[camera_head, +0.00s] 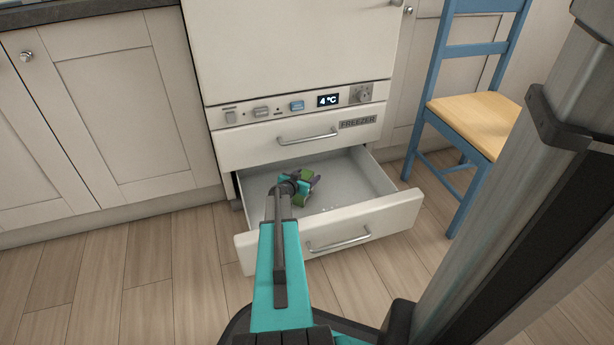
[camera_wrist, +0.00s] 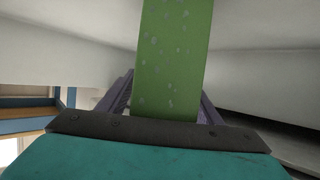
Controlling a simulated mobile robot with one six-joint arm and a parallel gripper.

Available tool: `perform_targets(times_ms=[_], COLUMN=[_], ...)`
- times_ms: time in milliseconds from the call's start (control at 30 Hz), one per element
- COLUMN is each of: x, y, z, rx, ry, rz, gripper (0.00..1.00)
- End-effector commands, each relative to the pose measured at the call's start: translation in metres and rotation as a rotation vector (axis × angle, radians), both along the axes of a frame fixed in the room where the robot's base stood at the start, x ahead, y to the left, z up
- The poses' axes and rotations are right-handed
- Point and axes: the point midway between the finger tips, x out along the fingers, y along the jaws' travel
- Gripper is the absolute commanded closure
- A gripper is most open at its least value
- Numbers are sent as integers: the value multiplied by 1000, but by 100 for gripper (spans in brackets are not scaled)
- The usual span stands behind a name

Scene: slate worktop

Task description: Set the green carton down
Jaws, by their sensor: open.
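The green carton (camera_wrist: 175,60) fills the middle of the wrist view, with pale specks on its face. It stands between the two fingers of my gripper (camera_wrist: 165,105), which are open on either side of it. In the head view the carton (camera_head: 301,201) is a small green patch inside the open lower freezer drawer (camera_head: 345,178). My gripper (camera_head: 305,184) reaches down into the drawer there and covers much of the carton. Whether the carton touches the drawer floor is hard to tell.
The drawer's front panel (camera_head: 375,222) stands out over the wooden floor. A closed drawer (camera_head: 250,150) labelled FREEZER is just above. A blue chair (camera_head: 470,120) stands to the right. The drawer's right part is empty.

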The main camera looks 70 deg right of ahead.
Motion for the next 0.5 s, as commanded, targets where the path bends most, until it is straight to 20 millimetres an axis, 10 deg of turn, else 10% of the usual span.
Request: perform_targets(times_ms=[500], x=[5], y=[50], z=[23], rx=[0], ry=[0], rz=[1], gripper=[41])
